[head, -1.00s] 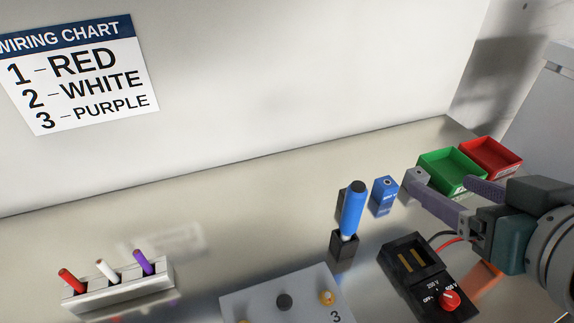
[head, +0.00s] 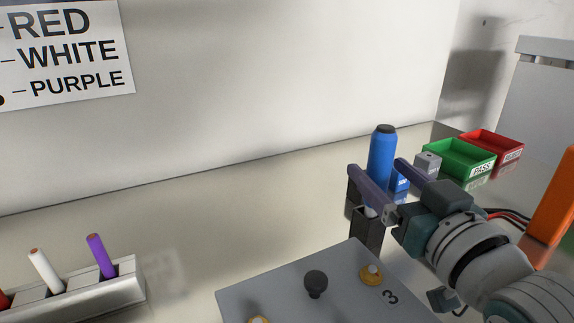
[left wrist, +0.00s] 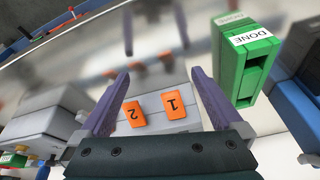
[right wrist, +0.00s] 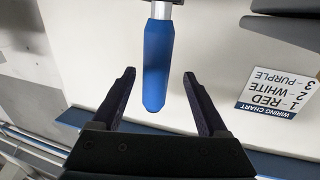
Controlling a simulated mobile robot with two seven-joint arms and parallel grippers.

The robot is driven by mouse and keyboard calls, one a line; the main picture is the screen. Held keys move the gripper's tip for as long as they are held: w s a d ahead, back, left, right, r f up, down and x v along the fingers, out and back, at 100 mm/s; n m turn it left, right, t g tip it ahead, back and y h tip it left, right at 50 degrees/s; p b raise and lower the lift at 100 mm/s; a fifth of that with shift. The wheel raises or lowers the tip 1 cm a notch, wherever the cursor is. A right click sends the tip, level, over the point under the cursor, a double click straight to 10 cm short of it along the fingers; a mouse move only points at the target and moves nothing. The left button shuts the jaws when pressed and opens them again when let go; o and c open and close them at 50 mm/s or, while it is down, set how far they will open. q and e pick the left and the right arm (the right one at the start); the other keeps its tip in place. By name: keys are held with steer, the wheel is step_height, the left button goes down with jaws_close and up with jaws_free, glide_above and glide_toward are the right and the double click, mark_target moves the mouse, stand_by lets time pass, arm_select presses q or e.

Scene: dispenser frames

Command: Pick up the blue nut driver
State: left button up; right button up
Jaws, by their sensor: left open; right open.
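The blue nut driver (head: 381,158) stands upright, handle up, in a dark holder (head: 367,228) in the head view. In the right wrist view its blue handle (right wrist: 157,62) lies between and beyond the fingertips, with the silver shaft above it in the picture. My right gripper (head: 377,172) is open, its fingers on either side of the handle in the head view; the right wrist view (right wrist: 159,72) shows a gap on both sides. My left gripper (left wrist: 157,75) is open and empty over a grey block with orange tags 1 and 2 (left wrist: 174,104). It is outside the head view.
A grey panel (head: 290,287) with knobs lies in front of the holder. A small blue block (head: 401,181) is behind the right fingers. Green (head: 461,160) and red (head: 492,147) trays stand at right. A rack (head: 126,281) with coloured pegs is at left.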

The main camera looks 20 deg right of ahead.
steer(key=w, duration=0.2)
steer(key=w+d, duration=0.1)
steer(key=w, duration=0.2)
steer(key=shift+w+d+f+b, duration=0.1)
steer(key=shift+w+d+b, duration=0.05)
steer(key=shift+w+b, duration=0.15)
steer(key=shift+c, duration=0.2)
jaws_close()
stand_by(1.0)
